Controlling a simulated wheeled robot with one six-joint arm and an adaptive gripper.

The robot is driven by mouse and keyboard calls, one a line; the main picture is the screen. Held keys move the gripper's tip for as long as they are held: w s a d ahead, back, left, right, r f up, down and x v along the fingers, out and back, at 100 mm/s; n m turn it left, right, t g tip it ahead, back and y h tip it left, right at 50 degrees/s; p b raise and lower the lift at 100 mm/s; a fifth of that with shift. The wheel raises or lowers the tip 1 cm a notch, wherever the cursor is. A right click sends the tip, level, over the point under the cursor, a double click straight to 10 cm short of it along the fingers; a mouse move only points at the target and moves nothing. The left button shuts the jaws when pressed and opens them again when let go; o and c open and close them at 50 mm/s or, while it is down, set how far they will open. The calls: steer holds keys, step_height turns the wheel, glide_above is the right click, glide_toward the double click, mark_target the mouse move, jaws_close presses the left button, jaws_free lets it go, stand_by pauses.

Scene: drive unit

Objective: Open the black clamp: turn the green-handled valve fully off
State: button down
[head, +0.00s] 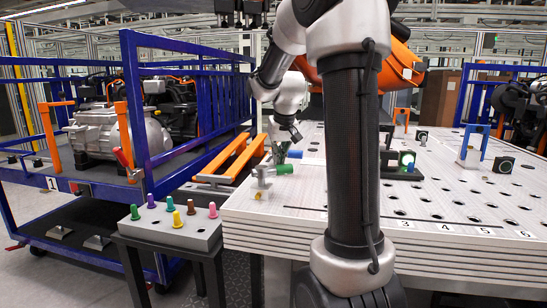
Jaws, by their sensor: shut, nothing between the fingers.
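The green valve handle (285,169) sticks out sideways to the right of a grey valve body (263,173) at the table's left front corner. A blue handle (294,154) lies just behind it, and a yellow one (258,196) is low at the front. My gripper (281,156) is shut and empty, pointing down just above and behind the green handle. I cannot tell whether it touches the valve. A black fixture with a green round part (406,160) stands on the table right of my arm, partly hidden. I cannot tell whether it is the black clamp.
The perforated metal table (450,205) is mostly bare at the front right. A small stand with several coloured pegs (178,225) is at its left. A blue cart (130,110) with a motor stands farther left. An orange rail (238,162) lies behind the valves.

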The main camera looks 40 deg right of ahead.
steer(key=s+m, duration=0.1)
steer(key=m, duration=0.1)
steer(key=shift+s+m+h, duration=0.4)
steer(key=shift+s, duration=0.25)
steer(key=shift+s+a, duration=0.15)
steer(key=shift+s, duration=0.65)
steer(key=w+d+r, duration=0.2)
steer(key=w+d, duration=0.1)
step_height(320, 180, up, 8)
glide_above(285, 165)
steer(key=shift+r, duration=0.2)
